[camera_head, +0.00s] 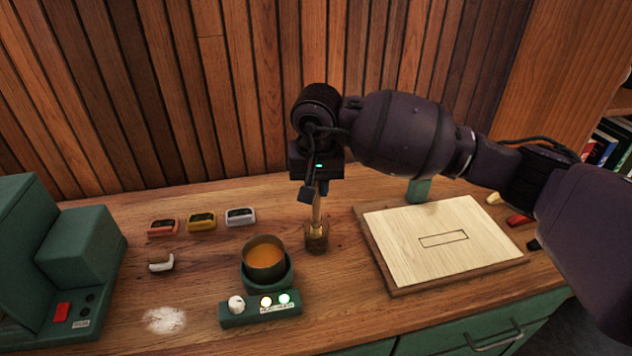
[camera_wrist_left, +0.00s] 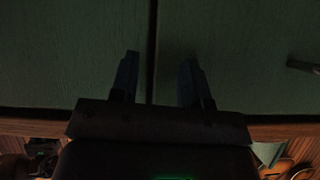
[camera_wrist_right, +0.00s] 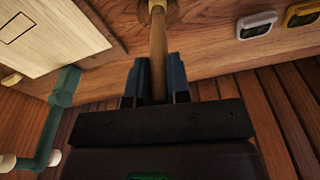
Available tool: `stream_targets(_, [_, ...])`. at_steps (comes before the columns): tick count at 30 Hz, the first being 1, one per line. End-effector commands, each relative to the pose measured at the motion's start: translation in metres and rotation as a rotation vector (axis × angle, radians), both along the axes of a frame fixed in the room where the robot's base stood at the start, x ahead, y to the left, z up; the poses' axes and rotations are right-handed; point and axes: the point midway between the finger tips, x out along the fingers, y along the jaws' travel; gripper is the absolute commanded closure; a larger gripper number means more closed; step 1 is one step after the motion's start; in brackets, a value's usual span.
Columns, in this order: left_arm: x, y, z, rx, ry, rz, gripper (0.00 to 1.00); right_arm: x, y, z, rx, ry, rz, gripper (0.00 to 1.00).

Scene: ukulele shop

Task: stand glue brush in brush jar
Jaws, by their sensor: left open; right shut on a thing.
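The glue brush (camera_head: 316,213) is upright, its light wooden handle running down from my right gripper (camera_head: 316,189). My right gripper is shut on the handle, which also shows between its fingers in the right wrist view (camera_wrist_right: 158,52). The brush jar (camera_head: 316,241), small and brownish, stands on the bench directly below. The brush's lower end is at or inside the jar's mouth; its bristles are hidden, and I cannot tell how deep it sits. My left gripper (camera_wrist_left: 159,72) is open and empty before green cabinet fronts, out of the head view.
A pot of amber glue (camera_head: 265,256) sits left of the jar, behind a green control box (camera_head: 260,309). A pale wooden panel on a board (camera_head: 440,268) lies to the right. Small coloured items (camera_head: 201,221) and a green machine (camera_head: 75,250) are at left.

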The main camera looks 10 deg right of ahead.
Motion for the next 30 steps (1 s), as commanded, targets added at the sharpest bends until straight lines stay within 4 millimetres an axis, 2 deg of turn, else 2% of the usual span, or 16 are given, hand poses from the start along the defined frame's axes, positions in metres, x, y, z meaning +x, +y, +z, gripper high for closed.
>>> stream_targets(11, [-0.001, 0.0, -0.003, 0.0, 0.002, 0.0, 0.57, 0.0, 0.0, -0.004, 0.0, 0.0, 0.0, 1.0])
stream_targets(12, [-0.001, 0.0, -0.003, 0.0, 0.002, 0.0, 0.57, 0.0, 0.0, -0.004, 0.0, 0.0, 0.0, 0.8])
stream_targets(17, [-0.001, 0.0, -0.003, 0.0, 0.002, 0.0, 0.57, 0.0, 0.0, -0.004, 0.0, 0.0, 0.0, 0.55])
stream_targets(18, [-0.001, 0.0, -0.003, 0.0, 0.002, 0.0, 0.57, 0.0, 0.0, -0.004, 0.0, 0.0, 0.0, 0.53])
stream_targets(26, [-0.001, 0.0, -0.004, 0.0, 0.002, 0.0, 0.57, 0.0, 0.0, -0.003, 0.0, 0.0, 0.001, 0.53])
stream_targets(30, [-0.001, 0.0, -0.004, 0.0, 0.003, 0.0, 0.57, -0.001, 0.0, 0.006, 0.0, -0.001, 0.001, 0.53])
